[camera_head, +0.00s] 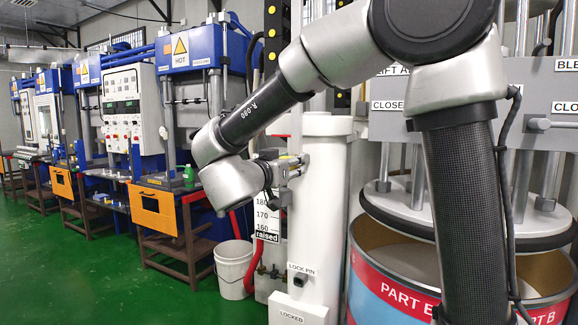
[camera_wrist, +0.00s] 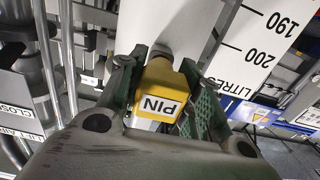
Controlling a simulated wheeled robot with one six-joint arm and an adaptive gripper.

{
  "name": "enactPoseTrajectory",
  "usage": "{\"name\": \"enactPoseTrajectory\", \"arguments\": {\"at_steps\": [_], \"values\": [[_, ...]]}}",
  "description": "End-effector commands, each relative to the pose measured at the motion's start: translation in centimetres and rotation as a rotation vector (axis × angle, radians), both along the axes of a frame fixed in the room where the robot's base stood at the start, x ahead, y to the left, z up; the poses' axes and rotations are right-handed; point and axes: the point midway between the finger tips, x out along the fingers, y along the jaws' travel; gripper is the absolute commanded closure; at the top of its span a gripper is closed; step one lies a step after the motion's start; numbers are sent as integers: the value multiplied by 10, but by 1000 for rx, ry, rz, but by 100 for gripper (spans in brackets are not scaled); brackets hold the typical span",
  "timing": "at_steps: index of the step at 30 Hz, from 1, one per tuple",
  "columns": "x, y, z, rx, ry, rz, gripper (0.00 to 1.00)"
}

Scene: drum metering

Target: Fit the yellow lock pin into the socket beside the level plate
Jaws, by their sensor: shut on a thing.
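The yellow lock pin (camera_wrist: 158,95), labelled PIN, sits between the two green-padded fingers of my gripper (camera_wrist: 165,80) in the wrist view. My gripper is shut on it. In the head view my gripper (camera_head: 280,172) is in front of the white column, high on its left side, and only a little yellow shows there. The dark socket (camera_head: 300,279) under the LOCK PIN label is low on the column, well below my gripper. The level plate (camera_head: 267,216), marked 180, 170, 160 and "raised", is left of the column. The pin's far end is hidden.
The white column (camera_head: 322,190) stands close behind my gripper. A LOCKED box (camera_head: 297,309) juts out at its foot. A white bucket (camera_head: 233,268) is on the green floor to the left. A large drum (camera_head: 395,275) stands to the right. Blue presses line the left.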

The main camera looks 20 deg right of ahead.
Motion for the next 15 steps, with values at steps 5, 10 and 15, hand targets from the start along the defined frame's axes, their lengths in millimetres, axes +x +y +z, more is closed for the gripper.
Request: {"name": "enactPoseTrajectory", "arguments": {"at_steps": [5,10,15], "values": [[3,-3,0,1,-1,-1,95],[6,-6,0,1,-1,0,95],[9,-9,0,1,-1,0,95]]}}
